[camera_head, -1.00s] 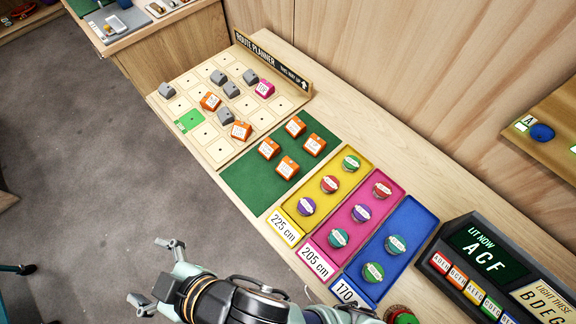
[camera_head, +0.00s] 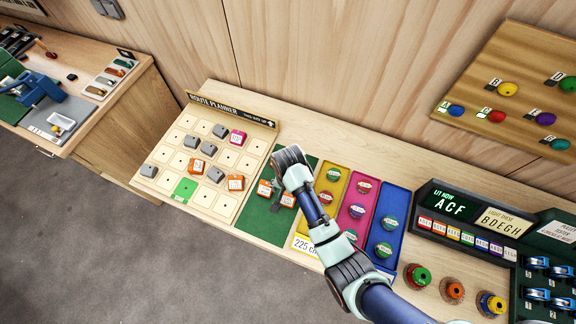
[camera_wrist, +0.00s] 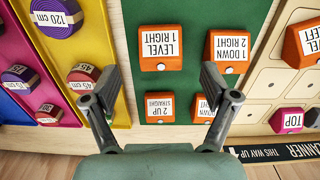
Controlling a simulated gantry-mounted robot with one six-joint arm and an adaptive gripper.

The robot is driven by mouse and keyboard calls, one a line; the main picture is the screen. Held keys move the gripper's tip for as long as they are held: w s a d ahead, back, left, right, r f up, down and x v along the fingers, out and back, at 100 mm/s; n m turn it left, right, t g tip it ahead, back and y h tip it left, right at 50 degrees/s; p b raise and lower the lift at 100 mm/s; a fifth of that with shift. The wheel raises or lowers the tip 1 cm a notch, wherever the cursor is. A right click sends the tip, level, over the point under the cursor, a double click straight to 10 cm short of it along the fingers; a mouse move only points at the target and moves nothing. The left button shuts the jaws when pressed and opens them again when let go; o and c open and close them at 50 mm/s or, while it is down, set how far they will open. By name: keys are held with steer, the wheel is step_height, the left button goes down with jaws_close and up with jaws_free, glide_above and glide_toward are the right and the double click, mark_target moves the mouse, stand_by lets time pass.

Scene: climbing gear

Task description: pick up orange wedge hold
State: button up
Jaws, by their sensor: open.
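Several orange wedge holds with white labels sit on the green mat (camera_head: 262,222). In the wrist view they are "LEVEL 1 RIGHT" (camera_wrist: 161,46), "1 DOWN 2 RIGHT" (camera_wrist: 227,50), "2 UP STRAIGHT" (camera_wrist: 161,107) and one partly hidden by my right finger (camera_wrist: 203,110). In the head view two wedges show clearly, the left one (camera_head: 265,187) and the right one (camera_head: 288,199); my arm hides the others. My gripper (camera_wrist: 160,78) is open and empty above the mat, its fingers spread either side of the "2 UP STRAIGHT" wedge. Contact is not visible.
The route planner board (camera_head: 228,160) left of the mat carries grey blocks, a pink block (camera_head: 238,137), and orange wedges (camera_head: 236,183). Yellow (camera_head: 323,213), pink and blue trays with round holds lie right of the mat. A lit sign box (camera_head: 470,215) stands farther right.

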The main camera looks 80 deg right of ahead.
mark_target(288, 197)
step_height(288, 197, down, 5)
steer(key=shift+d+f+b, duration=0.1)
steer(key=shift+f+b, duration=0.1)
steer(key=shift+b, duration=0.25)
steer(key=c, duration=1.3)
steer(key=shift+o, duration=0.2)
steer(key=shift+r, duration=0.15)
step_height(288, 197, up, 20)
steer(key=p, duration=0.8)
steer(key=shift+p, duration=0.3)
